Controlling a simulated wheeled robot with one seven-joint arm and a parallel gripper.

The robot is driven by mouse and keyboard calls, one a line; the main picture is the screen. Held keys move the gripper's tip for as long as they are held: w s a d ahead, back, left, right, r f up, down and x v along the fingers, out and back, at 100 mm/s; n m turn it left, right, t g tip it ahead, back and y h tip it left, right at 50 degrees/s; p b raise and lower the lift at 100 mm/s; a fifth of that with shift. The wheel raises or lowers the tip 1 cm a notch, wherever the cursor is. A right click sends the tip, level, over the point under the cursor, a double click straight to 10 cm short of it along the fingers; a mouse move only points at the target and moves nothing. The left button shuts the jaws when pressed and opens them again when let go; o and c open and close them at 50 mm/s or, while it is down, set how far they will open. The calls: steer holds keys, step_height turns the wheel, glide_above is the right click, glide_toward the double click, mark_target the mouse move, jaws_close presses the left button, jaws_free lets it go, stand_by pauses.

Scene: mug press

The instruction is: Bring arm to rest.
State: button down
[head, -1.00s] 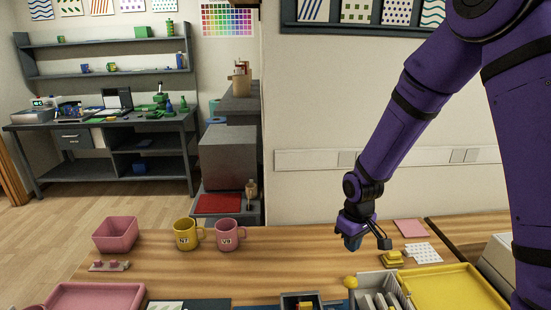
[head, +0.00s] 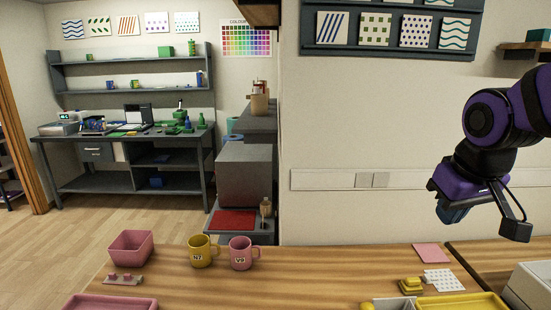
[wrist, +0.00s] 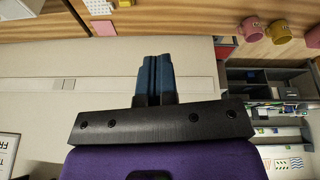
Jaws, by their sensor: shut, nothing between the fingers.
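My gripper (head: 452,213) is at the right of the head view, raised above the wooden table (head: 300,272) and in front of the pale wall. It holds nothing. In the wrist view its two blue fingers (wrist: 154,78) lie together, shut and empty. The purple arm reaches in from the right edge of the head view. A yellow mug (head: 201,252) and a pink mug (head: 241,254) stand upright on the table, well to the left of my gripper. Both mugs also show at the top right of the wrist view.
A pink bin (head: 131,247) stands left of the mugs. A yellow stamp-like block (head: 411,285), a dotted white card (head: 443,279), a pink sheet (head: 432,253) and a yellow tray (head: 462,302) lie at the right. A shelf (head: 525,55) juts from the wall above my arm.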

steer(key=s+d+r+m+t, duration=0.1)
steer(key=s+r, duration=0.3)
steer(key=s, duration=0.6)
steer(key=shift+s+r+m, duration=0.3)
steer(key=shift+s+r, duration=0.1)
steer(key=shift+w, duration=0.1)
steer(key=w+a+f+m+g, duration=0.1)
steer(key=w+a+f+m, duration=0.1)
steer(key=w+f, duration=0.45)
steer(key=w+a+f+m+g, duration=0.1)
steer(key=w+f, duration=0.3)
steer(key=w, duration=0.6)
steer(key=w+a+f+m+g, duration=0.1)
steer(key=w+f, duration=0.3)
steer(key=f, duration=0.9)
steer(key=w+a+f+m+g, duration=0.1)
steer(key=w+f, duration=0.3)
steer(key=f, duration=0.9)
steer(key=shift+w+a+f+m+g, duration=0.2)
steer(key=shift+a+f+m+g, duration=0.25)
steer(key=shift+a, duration=0.45)
steer(key=shift+f, duration=1.25)
